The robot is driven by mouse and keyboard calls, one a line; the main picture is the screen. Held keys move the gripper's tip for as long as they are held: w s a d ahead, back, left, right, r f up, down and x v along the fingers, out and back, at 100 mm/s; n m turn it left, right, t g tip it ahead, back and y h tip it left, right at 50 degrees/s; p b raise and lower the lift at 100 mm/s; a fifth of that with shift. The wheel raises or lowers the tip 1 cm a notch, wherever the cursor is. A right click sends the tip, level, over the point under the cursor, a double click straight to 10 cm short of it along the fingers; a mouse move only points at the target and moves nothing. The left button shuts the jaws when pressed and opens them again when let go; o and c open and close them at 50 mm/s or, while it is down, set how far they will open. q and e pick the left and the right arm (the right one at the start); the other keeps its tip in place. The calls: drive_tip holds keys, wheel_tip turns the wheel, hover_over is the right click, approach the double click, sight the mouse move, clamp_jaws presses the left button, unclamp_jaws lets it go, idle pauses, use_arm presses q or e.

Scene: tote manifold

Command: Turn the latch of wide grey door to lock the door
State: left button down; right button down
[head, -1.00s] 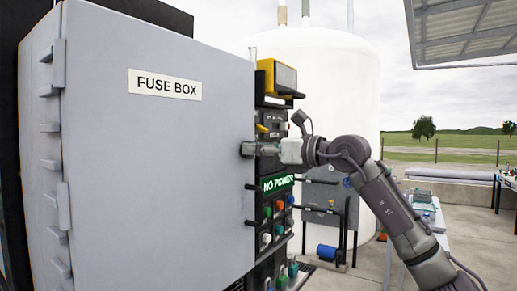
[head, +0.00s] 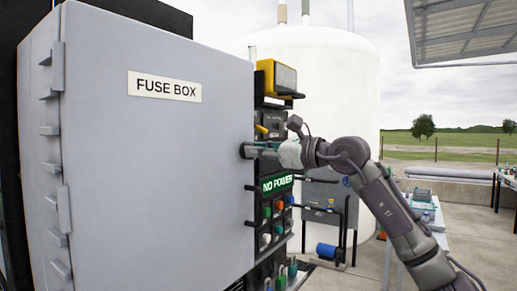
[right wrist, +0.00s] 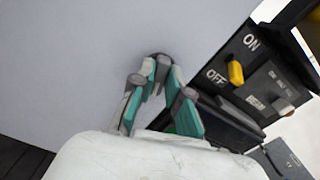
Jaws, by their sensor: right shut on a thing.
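The wide grey door (head: 150,170), labelled FUSE BOX, stands shut over the box as far as I can see; in the right wrist view it is the plain grey surface (right wrist: 80,60). The latch (head: 242,151) is a small dark piece at the door's right edge, about mid-height, and it also shows in the right wrist view (right wrist: 158,56). My right gripper (head: 250,151) reaches in from the right and is shut on the latch; its teal-padded fingers (right wrist: 162,80) partly hide it. My left gripper is not in view.
A dark panel with an ON/OFF switch (right wrist: 236,73), a NO POWER sign (head: 277,184) and coloured buttons (head: 279,207) stands close to the right of the door. A white tank (head: 325,90) is behind.

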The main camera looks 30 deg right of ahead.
drive_tip(key=shift+s+a+f+n+p, duration=0.1)
drive_tip(key=shift+n+p, duration=0.3)
drive_tip(key=shift+n, duration=3.15)
drive_tip(key=shift+a+f+n+p, duration=0.1)
drive_tip(key=shift+n+p, duration=0.25)
drive_tip(key=shift+n, duration=3.5)
drive_tip(key=c, duration=1.1)
unclamp_jaws()
drive_tip(key=shift+c, duration=0.2)
